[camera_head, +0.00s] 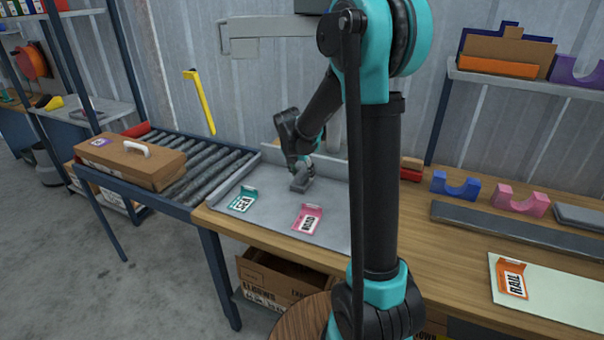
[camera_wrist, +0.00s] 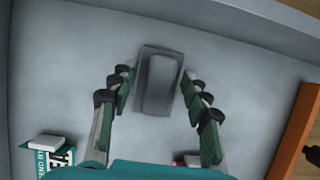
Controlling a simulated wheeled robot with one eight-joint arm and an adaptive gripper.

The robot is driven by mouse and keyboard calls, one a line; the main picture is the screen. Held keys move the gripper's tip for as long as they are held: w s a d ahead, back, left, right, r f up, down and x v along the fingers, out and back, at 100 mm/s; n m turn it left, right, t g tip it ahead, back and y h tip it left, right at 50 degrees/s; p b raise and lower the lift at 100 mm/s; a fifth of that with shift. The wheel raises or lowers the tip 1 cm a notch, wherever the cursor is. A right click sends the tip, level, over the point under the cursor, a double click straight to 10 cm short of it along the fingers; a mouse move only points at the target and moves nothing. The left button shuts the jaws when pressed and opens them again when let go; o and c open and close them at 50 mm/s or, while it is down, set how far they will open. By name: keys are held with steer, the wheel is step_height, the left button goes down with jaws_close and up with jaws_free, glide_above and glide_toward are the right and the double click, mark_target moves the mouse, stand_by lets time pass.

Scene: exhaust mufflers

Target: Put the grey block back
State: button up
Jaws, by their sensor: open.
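The grey block (camera_head: 300,184) sits on the grey metal tray (camera_head: 262,178), behind the teal and pink cards. In the wrist view the grey block (camera_wrist: 158,82) lies on the tray surface between and slightly beyond my fingertips. My gripper (camera_head: 303,168) is low over the tray, pointing down at the block. Its two green-padded fingers (camera_wrist: 158,85) are apart, with gaps visible between them and the block on both sides. Whether the fingers reach down beside the block cannot be told exactly.
A teal card (camera_head: 243,200) and a pink ROAD card (camera_head: 308,219) stand on the tray. A roller conveyor (camera_head: 200,170) with a brown case (camera_head: 130,158) is at left. Blue (camera_head: 455,186) and pink (camera_head: 521,200) cradles, a dark bar (camera_head: 515,228) and a pale mat (camera_head: 555,295) are at right.

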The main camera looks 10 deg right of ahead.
steer(key=v, duration=1.2)
stand_by(1.4)
